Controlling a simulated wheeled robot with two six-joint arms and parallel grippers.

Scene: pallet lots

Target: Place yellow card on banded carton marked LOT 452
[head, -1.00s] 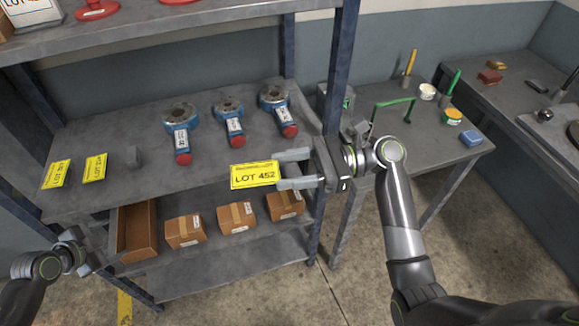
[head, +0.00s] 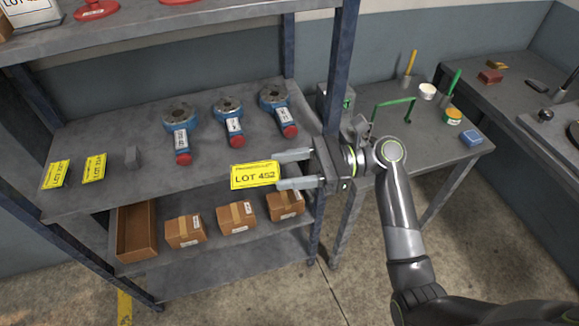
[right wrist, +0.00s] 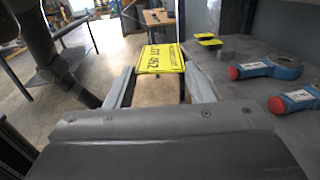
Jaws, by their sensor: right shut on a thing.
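The yellow card (head: 255,175) reads LOT 452. My right gripper (head: 282,170) is shut on its right edge and holds it in front of the middle shelf's edge; the card also shows between the fingers in the right wrist view (right wrist: 161,58). Banded cartons stand on the lower shelf: a left one (head: 185,231), a middle one (head: 236,216) and a right one (head: 286,205). Each has a tan band and a small white label, too small to read. The card hangs above and in front of them. My left gripper is not in view.
Two other yellow cards (head: 56,174) lie at the middle shelf's left, near a small grey block (head: 131,157). An open brown box (head: 137,231) sits left of the cartons. A blue post (head: 341,65) rises beside my right gripper.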

